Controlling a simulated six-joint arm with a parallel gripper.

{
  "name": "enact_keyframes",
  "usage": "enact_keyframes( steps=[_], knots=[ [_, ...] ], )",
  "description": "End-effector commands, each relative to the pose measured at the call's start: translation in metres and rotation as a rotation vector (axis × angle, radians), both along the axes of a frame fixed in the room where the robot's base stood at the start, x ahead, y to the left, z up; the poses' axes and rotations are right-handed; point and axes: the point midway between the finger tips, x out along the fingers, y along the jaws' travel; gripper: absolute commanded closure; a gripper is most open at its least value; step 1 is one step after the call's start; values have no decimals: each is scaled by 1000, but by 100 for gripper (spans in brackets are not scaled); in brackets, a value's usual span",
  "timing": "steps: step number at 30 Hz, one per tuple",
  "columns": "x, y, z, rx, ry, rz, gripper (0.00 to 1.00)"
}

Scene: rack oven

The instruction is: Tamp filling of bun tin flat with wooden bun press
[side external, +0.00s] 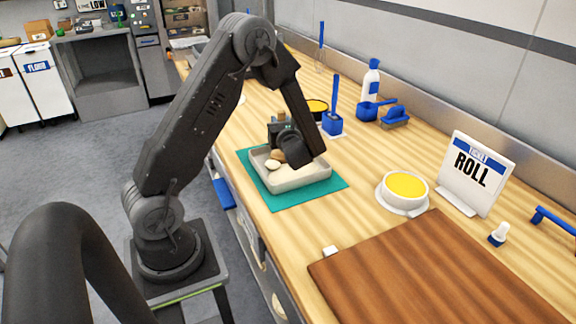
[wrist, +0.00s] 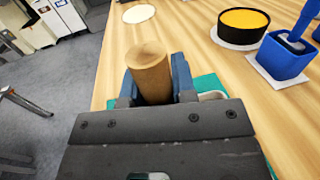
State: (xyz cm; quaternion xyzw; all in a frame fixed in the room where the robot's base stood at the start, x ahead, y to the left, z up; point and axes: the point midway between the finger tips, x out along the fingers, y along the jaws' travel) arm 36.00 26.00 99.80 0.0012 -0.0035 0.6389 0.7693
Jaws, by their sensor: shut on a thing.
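My gripper (side external: 284,138) is over the bun tin (side external: 302,181), a pale grey rectangular tin on a teal mat (side external: 316,193). In the wrist view my gripper (wrist: 155,88) is shut on the upright wooden handle of the bun press (wrist: 150,68). In the side view a brown wooden part of the press (side external: 278,155) shows below the gripper, inside the tin outline. A pale rounded lump, seemingly filling (side external: 272,164), lies beside it near the tin's left end. Whether the press touches the filling cannot be told. The wrist and gripper hide much of the tin's inside.
A white bowl of yellow stuff (side external: 404,188), a ROLL sign (side external: 472,172) and a brown board (side external: 440,270) are to the right. Behind stand a blue pot (side external: 332,126), a dark yellow-filled bowl (wrist: 243,22), a bottle (side external: 371,80) and a blue brush (side external: 395,118).

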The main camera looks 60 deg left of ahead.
Motion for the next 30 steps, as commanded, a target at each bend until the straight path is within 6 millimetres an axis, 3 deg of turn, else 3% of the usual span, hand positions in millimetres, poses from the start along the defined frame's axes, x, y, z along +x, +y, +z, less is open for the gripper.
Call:
enact_keyframes(
  steps=[8, 19, 30],
  knots=[
    [-1, 0, -3, -11, 7, -2, 100],
    [-1, 0, 29, -6, 3, 0, 100],
    [0, 0, 33, -5, 3, -1, 100]
  ],
)
